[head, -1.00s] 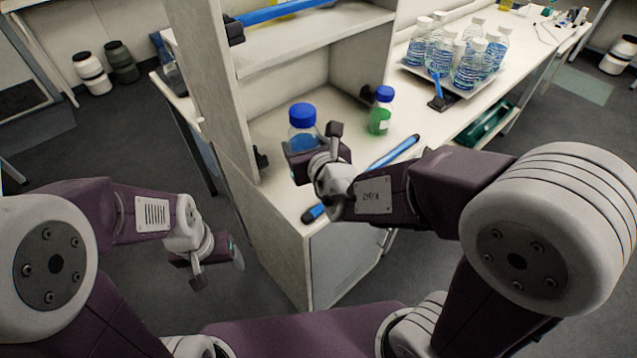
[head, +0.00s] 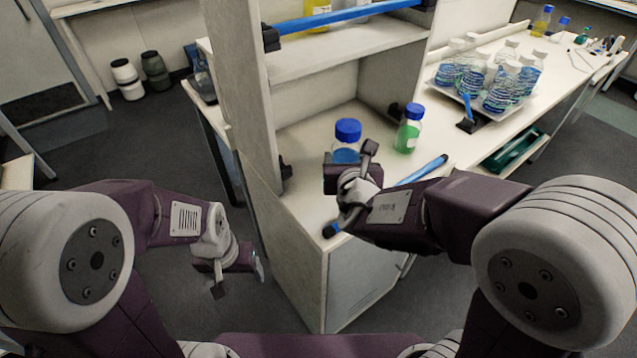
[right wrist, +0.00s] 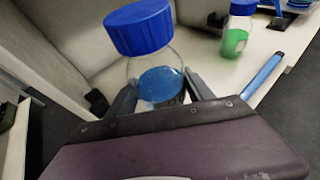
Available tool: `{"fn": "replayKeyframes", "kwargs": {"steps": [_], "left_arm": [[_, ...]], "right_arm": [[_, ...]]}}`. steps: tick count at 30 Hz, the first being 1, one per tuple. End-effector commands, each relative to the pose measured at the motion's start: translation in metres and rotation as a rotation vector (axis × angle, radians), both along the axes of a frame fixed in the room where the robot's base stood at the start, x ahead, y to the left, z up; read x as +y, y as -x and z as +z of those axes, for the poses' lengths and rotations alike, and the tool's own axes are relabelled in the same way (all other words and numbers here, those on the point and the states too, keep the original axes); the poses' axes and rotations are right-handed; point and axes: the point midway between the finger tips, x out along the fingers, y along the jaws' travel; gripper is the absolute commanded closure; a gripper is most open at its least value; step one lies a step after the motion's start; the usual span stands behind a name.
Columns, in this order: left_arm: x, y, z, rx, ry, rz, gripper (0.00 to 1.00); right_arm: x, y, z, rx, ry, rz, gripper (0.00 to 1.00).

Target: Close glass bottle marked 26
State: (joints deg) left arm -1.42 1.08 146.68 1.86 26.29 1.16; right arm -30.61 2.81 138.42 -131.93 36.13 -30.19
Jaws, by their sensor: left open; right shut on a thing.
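A glass bottle (head: 346,155) with blue liquid and a blue screw cap (head: 348,131) is at the near end of the bench. In the right wrist view, the cap (right wrist: 140,27) sits on top of the bottle (right wrist: 160,82); whether it is tight I cannot tell. My right gripper (head: 350,172) is shut around the bottle's lower body, with its fingers on both sides in the right wrist view (right wrist: 165,95). The bottle's base is hidden by the gripper. No number is readable. My left gripper (head: 238,270) is open and empty, low to the left of the bench.
A green-liquid bottle (head: 408,130) with a blue cap stands to the right. A white tray (head: 465,98) holds several bottles further back. A shelf upright (head: 254,100) rises left of the held bottle.

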Motion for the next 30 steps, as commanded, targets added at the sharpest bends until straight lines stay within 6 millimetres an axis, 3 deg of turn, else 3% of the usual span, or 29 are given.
{"fn": "replayKeyframes", "kwargs": {"steps": [3,9,20,27,30], "left_arm": [[0.0,0.0,0.004,0.0,0.0,0.0,0.27],[0.0,0.0,0.007,0.0,0.0,0.0,0.27],[0.0,0.0,0.006,0.0,0.0,0.0,0.27],[0.0,0.0,-0.001,0.0,0.0,0.0,0.27],[0.0,0.0,-0.001,0.0,0.0,0.0,0.27]], "right_arm": [[0.029,-0.001,-0.015,0.0,0.003,0.007,1.0],[0.057,-0.002,-0.033,-0.003,0.0,0.001,1.0],[0.062,-0.002,-0.036,-0.004,-0.001,-0.001,1.0],[0.061,-0.002,-0.071,-0.001,0.004,0.0,1.0],[0.061,-0.002,-0.076,-0.004,0.001,-0.001,1.0]]}}
